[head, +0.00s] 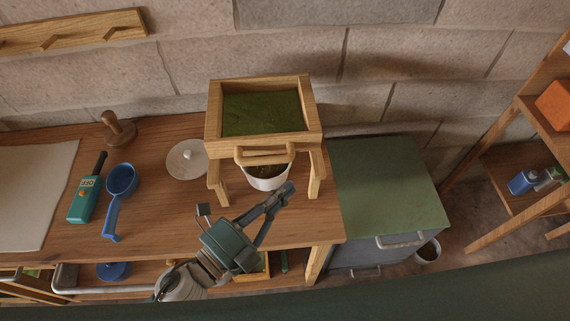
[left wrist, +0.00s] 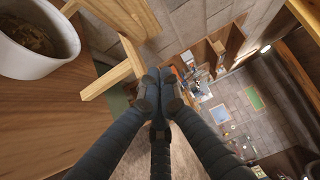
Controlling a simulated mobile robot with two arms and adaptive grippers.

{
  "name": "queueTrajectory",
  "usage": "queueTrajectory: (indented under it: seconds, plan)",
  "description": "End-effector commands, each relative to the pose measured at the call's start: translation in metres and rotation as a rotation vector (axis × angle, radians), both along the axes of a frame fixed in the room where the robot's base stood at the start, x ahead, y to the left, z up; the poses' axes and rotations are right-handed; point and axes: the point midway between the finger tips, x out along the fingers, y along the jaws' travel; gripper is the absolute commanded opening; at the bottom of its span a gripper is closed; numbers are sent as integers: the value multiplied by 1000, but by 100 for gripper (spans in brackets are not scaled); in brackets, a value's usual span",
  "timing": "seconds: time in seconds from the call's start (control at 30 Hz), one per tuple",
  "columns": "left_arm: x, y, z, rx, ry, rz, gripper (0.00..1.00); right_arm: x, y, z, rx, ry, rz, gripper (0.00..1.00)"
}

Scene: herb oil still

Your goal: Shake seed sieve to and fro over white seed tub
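The seed sieve (head: 262,142) is a square wooden frame with green contents inside and a wooden handle (head: 266,157) at its front. It rests on a wooden stand with legs (head: 314,186). The white seed tub (head: 268,184) stands beneath it, partly hidden, with brown matter inside; it also shows at upper left of the left wrist view (left wrist: 40,62). My left gripper (head: 287,191) is in front of the stand, below the handle and apart from it. Its fingertips (left wrist: 160,82) meet with nothing visible between them. My right gripper is out of view.
On the bench (head: 150,210), left of the stand, lie a white lid (head: 187,160), a blue scoop (head: 121,182), a teal device (head: 85,199) and a wooden tool (head: 118,129). A green-topped cabinet (head: 385,185) stands right. A shelf rack (head: 505,135) is at far right.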

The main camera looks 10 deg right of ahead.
Motion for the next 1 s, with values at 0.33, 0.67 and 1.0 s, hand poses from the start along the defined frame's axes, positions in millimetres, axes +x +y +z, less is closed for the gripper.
queueTrajectory:
  seconds: [0.33, 0.67, 1.0]
  plan:
    - [42, -8, 3, -1, 1, 0, 0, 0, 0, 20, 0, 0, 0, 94]
    - [45, -8, 1, -1, 1, -1, 0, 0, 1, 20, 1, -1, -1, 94]
    - [71, -8, 3, 0, -1, 0, 0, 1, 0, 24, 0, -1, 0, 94]
